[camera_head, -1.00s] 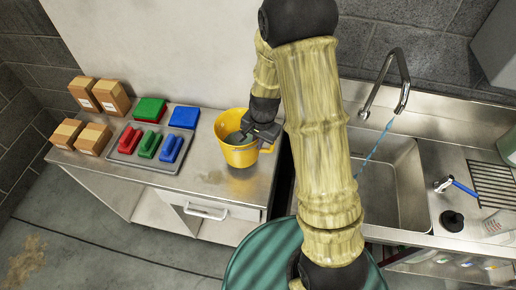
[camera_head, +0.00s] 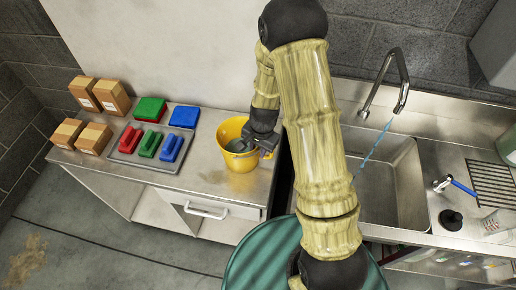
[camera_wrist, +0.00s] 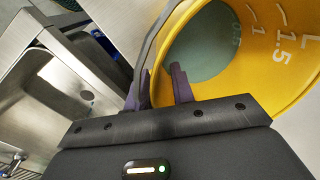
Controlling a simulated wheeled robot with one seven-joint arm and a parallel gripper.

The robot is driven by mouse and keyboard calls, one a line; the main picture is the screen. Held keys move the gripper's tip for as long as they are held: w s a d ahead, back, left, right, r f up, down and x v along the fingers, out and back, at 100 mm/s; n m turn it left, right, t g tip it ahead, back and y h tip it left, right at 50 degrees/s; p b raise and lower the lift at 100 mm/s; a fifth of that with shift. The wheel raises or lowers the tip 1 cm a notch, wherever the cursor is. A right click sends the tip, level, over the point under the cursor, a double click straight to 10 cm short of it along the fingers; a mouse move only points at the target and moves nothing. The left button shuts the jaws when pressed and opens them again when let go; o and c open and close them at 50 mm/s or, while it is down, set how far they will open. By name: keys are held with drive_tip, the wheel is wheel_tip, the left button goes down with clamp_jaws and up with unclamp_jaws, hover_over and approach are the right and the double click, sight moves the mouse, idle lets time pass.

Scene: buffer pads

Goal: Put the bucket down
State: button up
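Left of the bucket are a tray (camera_head: 123,146) of red, green and blue pads, a green pad (camera_head: 149,109) and a blue pad (camera_head: 184,116). Several cardboard boxes (camera_head: 112,97) stand far left. The sink (camera_head: 385,185) with running tap is right. A green barrel (camera_head: 262,255) stands in front.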

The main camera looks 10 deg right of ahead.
drive_tip(key=shift+r, duration=0.15)
wheel_tip(320, 180, up, 12)
drive_tip(key=d+b, duration=0.1)
drive_tip(key=shift+s, duration=0.4)
idle(0.3)
idle(0.4)
drive_tip(key=s+d+r+n+t, duration=0.1)
drive_tip(key=s+d+r+n, duration=0.1)
drive_tip(key=s+n, duration=0.2)
drive_tip(key=s+d+r+n+h, duration=0.1)
drive_tip(key=s+d+r+n, duration=0.1)
drive_tip(key=s, duration=0.6)
drive_tip(key=shift+d+r+n+t, duration=0.15)
drive_tip(key=shift+r+n+t, duration=0.35)
drive_tip(key=shift+n, duration=0.5)
drive_tip(key=shift+o, duration=1.3)
